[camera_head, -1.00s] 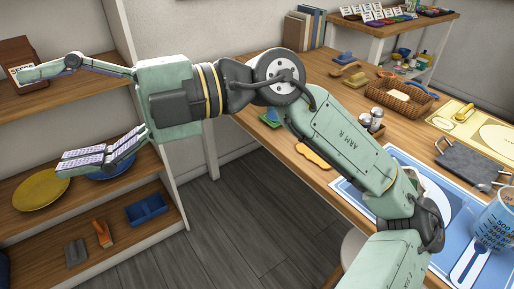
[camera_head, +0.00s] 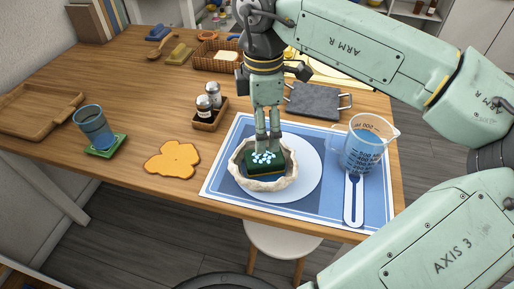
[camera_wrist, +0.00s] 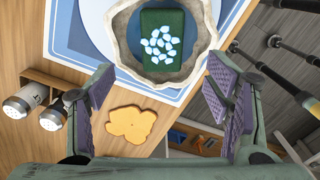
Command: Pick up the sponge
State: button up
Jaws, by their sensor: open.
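A dark green block (camera_head: 262,168) that looks like the sponge lies in a rough cream bowl (camera_head: 291,181). Several pale blue pebble-like bits lie on its top. The bowl stands on a white plate (camera_head: 312,165) on a blue mat. In the wrist view the green block (camera_wrist: 150,58) and bowl (camera_wrist: 120,28) are at the top centre, beyond the fingertips. My gripper (camera_head: 268,133) points down over the bowl, close above the block. In the wrist view its purple-padded fingers (camera_wrist: 160,88) are wide apart with nothing between them. In the head view the fingers hide part of the block's far side.
A measuring jug (camera_head: 365,152) and a spoon (camera_head: 353,200) are right of the bowl. A grey slab with handles (camera_head: 318,101) is behind it. Shakers (camera_head: 213,95), a yellow-orange flat piece (camera_head: 174,160) and a glass (camera_head: 93,127) are left.

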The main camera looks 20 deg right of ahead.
aim_at(264, 156)
jog(key=f, duration=0.4)
jog(key=shift+s+f+p, duration=0.25)
jog(key=shift+p, duration=0.1)
jog(key=shift+d+f+p, duration=0.2)
jog(key=shift+f+p, duration=0.75)
jog(key=shift+f, duration=1.7)
jog(key=shift+c, duration=0.4)
jog(key=c, duration=1.1)
